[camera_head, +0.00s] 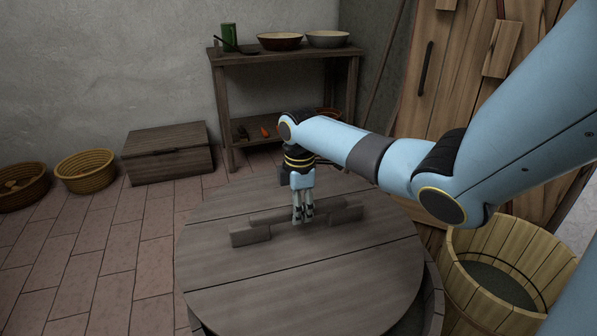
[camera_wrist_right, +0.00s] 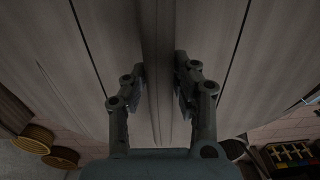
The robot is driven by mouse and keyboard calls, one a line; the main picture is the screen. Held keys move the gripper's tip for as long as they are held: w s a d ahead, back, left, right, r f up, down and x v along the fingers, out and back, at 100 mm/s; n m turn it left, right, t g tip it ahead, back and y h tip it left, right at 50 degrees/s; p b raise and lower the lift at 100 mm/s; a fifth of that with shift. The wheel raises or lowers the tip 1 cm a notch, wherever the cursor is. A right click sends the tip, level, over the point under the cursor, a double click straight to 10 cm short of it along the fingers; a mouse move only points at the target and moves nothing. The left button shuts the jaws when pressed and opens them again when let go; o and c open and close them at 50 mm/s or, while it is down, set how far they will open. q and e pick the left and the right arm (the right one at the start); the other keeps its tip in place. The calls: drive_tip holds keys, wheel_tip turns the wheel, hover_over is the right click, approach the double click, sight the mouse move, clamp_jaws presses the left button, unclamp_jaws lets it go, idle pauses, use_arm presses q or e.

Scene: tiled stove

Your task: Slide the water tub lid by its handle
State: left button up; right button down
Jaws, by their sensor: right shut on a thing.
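The water tub lid (camera_head: 300,270) is a round lid of dark wooden planks on the tub (camera_head: 433,300). A gap shows between lid and tub rim at the front right. The lid's handle (camera_head: 250,235) is a wooden bar raised on blocks across the lid. My right gripper (camera_head: 303,218) points down at the handle, shut on its bar. In the right wrist view the handle bar (camera_wrist_right: 158,60) runs between the two fingers of my right gripper (camera_wrist_right: 160,85). My left gripper is not in view.
A wooden bucket (camera_head: 500,270) stands right of the tub, near the plank door (camera_head: 450,90). A shelf (camera_head: 285,57) with bowls is at the back. A wooden chest (camera_head: 168,155) and two baskets (camera_head: 85,168) stand back left. The tiled floor at left is clear.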

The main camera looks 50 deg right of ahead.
drive_tip(key=shift+s+a+p, duration=0.4)
drive_tip(key=shift+s+p, duration=0.3)
drive_tip(key=shift+s, duration=0.05)
drive_tip(key=shift+s+a+p, duration=0.4)
drive_tip(key=shift+s+p, duration=0.25)
drive_tip(key=shift+s, duration=0.05)
drive_tip(key=shift+s+a+p, duration=0.35)
drive_tip(key=shift+s+p, duration=0.25)
drive_tip(key=shift+p, duration=0.05)
drive_tip(key=shift+s+a+p, duration=0.2)
drive_tip(key=shift+s+p, duration=0.15)
drive_tip(key=shift+s, duration=0.05)
drive_tip(key=shift+s+a+p, duration=0.3)
drive_tip(key=shift+s+p, duration=0.2)
drive_tip(key=shift+s+a+p, duration=0.25)
drive_tip(key=shift+s+p, duration=0.25)
use_arm(q)
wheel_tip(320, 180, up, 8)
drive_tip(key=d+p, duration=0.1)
drive_tip(key=p, duration=0.1)
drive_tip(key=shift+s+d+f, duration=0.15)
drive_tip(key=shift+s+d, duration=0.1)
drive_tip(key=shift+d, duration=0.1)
use_arm(e)
drive_tip(key=shift+s+a, duration=0.3)
drive_tip(key=shift+s, duration=0.3)
drive_tip(key=shift+s+a, duration=0.3)
drive_tip(key=shift+s, duration=0.25)
